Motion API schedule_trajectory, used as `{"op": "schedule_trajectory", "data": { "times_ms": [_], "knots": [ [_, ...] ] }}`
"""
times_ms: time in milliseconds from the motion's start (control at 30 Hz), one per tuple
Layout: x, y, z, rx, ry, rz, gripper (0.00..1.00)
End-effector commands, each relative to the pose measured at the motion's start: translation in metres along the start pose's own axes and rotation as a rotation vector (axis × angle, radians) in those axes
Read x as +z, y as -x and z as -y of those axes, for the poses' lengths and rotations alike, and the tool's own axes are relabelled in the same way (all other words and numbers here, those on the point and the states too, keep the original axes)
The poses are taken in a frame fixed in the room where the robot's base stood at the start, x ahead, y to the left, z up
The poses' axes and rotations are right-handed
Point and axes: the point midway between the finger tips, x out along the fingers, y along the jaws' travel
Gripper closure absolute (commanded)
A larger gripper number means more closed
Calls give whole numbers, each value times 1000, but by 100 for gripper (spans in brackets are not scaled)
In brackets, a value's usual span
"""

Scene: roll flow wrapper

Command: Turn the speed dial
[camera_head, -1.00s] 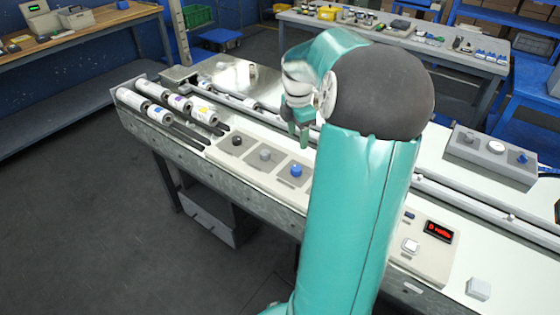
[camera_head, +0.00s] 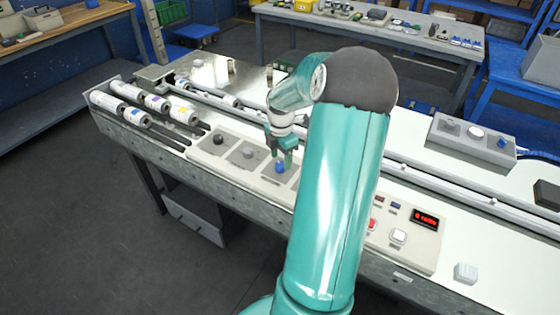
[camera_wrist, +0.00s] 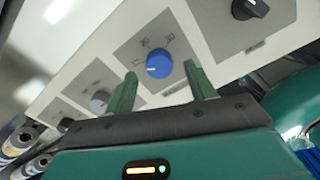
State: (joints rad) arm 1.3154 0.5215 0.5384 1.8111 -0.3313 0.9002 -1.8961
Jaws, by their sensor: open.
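A blue dial (camera_head: 279,167) sits on the light control panel (camera_head: 200,150), in a row with a grey dial (camera_head: 247,153) and a black dial (camera_head: 218,138). My gripper (camera_head: 284,157) is open just above the blue dial. In the wrist view the blue dial (camera_wrist: 159,64) shows between the two green fingertips of my gripper (camera_wrist: 160,72), with a gap on each side. The grey dial (camera_wrist: 99,101) lies to the left and another black knob (camera_wrist: 249,8) at the upper right. The labels are too small to read, so I cannot tell which is the speed dial.
White film rolls (camera_head: 145,105) lie left of the dials. A red-lit display (camera_head: 425,219) and a white button (camera_head: 398,236) are to the right of my arm. A grey box with knobs (camera_head: 472,137) stands behind on the bench.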

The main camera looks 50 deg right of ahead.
Motion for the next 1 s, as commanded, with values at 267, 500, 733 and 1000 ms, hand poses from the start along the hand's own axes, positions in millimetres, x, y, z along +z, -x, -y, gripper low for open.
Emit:
{"op": "schedule_trajectory", "data": {
  "times_ms": [267,500,733,1000],
  "knots": [
    [-1,-23,-3,0,2,0,45],
    [-1,-23,-3,0,2,1,47],
    [-1,-23,-3,0,1,1,90],
    [-1,-22,-3,0,-18,1,90]
  ]
}}
